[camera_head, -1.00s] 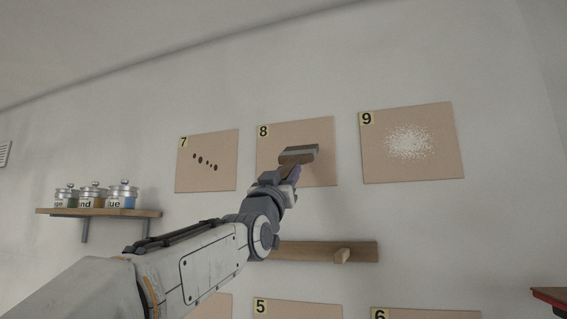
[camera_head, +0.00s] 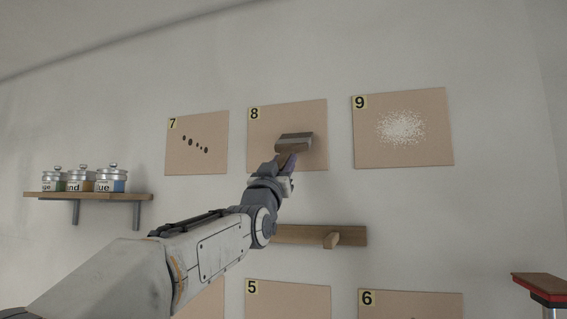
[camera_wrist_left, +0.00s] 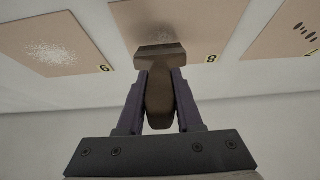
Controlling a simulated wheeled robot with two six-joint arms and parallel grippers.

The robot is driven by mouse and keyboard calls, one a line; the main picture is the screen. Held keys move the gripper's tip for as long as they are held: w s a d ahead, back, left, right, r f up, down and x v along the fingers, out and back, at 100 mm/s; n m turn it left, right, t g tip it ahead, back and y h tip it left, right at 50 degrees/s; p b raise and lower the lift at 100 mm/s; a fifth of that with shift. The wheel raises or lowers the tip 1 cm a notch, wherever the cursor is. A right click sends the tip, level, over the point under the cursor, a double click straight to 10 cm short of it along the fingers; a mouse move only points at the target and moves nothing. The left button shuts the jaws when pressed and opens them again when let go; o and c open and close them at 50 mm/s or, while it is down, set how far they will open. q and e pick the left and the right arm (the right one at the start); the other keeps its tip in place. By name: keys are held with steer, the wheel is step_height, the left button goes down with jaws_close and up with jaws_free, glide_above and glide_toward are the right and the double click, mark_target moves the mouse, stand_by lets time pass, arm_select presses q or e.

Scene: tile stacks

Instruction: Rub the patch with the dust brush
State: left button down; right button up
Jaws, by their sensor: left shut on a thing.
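My left gripper (camera_head: 287,160) is shut on the handle of the dust brush (camera_head: 295,142), a wide brush with a brown and grey head. The brush is in front of panel 8 (camera_head: 262,120), right of its middle; whether it touches the panel I cannot tell. In the left wrist view the brush (camera_wrist_left: 160,105) has its brown handle between the dark fingers (camera_wrist_left: 160,85), head toward panel 8 (camera_wrist_left: 200,15). A faint pale mottled area shows on that panel beyond the brush head. Panel 9 (camera_head: 375,155) bears a white speckled patch (camera_head: 401,127). My right gripper is out of view.
Panel 7 (camera_head: 180,160) with dark spots hangs left. A wooden wall rail (camera_head: 310,235) with a peg is below panel 8, above panels 5 (camera_head: 300,300) and 6 (camera_head: 430,305).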

arm_select(q)
steer(key=shift+w+d+r+p, duration=0.1)
steer(key=shift+w+d+p, duration=0.15)
steer(key=shift+w+p, duration=0.45)
stand_by(0.4)
steer(key=shift+w+b, duration=0.1)
steer(key=shift+b, duration=0.5)
step_height(320, 180, down, 4)
steer(key=b, duration=0.4)
stand_by(0.9)
